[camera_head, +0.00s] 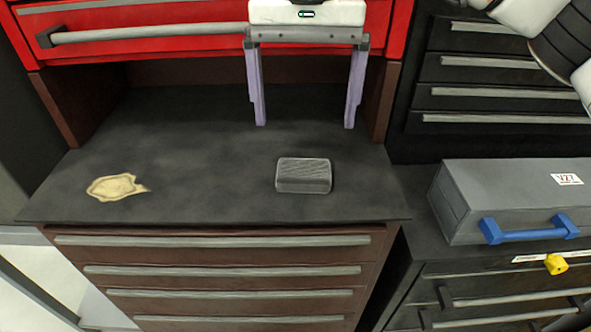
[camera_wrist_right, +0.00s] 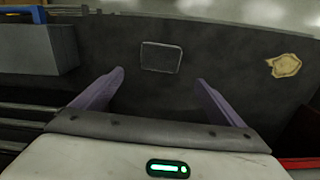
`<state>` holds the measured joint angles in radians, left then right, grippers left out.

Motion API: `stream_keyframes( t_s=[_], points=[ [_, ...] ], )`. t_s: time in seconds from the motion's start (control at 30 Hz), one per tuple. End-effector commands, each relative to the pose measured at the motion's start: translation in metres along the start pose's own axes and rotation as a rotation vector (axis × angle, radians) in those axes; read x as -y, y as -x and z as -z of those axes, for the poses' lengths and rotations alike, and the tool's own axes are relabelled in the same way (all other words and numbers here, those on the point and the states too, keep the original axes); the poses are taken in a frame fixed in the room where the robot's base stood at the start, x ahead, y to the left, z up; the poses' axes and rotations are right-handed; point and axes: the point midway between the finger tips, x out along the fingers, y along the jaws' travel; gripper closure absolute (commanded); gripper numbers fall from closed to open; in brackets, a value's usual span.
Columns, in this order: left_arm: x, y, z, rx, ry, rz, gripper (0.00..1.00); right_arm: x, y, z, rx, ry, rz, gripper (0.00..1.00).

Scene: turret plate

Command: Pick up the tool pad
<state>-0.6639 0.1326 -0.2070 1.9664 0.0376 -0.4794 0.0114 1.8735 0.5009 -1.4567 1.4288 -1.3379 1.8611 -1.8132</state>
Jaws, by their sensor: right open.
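The tool pad, a small grey block with rounded corners and a textured top (camera_head: 303,175), lies flat on the dark worktop. In the right wrist view the pad (camera_wrist_right: 161,57) shows as a dark rectangle with a pale outline, just beyond the fingertips and between their lines. My right gripper (camera_head: 304,123) hangs at the top of the head view with its two purple fingers wide apart. Nothing is between them, and the pad is apart from them. The right gripper (camera_wrist_right: 159,76) is open and empty in the wrist view too. My left gripper is not in view.
A yellowish stain or flat patch (camera_head: 116,187) marks the worktop (camera_head: 200,140) at left. A red drawer (camera_head: 150,35) stands behind. A grey case (camera_head: 510,190) with a blue handle (camera_head: 530,231) sits at right. The worktop around the pad is clear.

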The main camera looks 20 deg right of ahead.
Motion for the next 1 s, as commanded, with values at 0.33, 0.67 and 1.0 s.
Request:
stream_keyframes(
  t_s=[0.33, 0.67, 1.0],
  points=[
    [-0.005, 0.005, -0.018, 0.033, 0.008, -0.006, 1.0, 0.0, -0.042, 0.0, 0.002, 0.001, 0.0, 0.08],
    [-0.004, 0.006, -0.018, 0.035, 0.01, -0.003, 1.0, 0.001, -0.085, 0.002, 0.002, 0.0, 0.0, 0.08],
    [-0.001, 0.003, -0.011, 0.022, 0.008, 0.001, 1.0, 0.001, -0.095, 0.002, 0.002, -0.002, 0.002, 0.08]
  ],
)
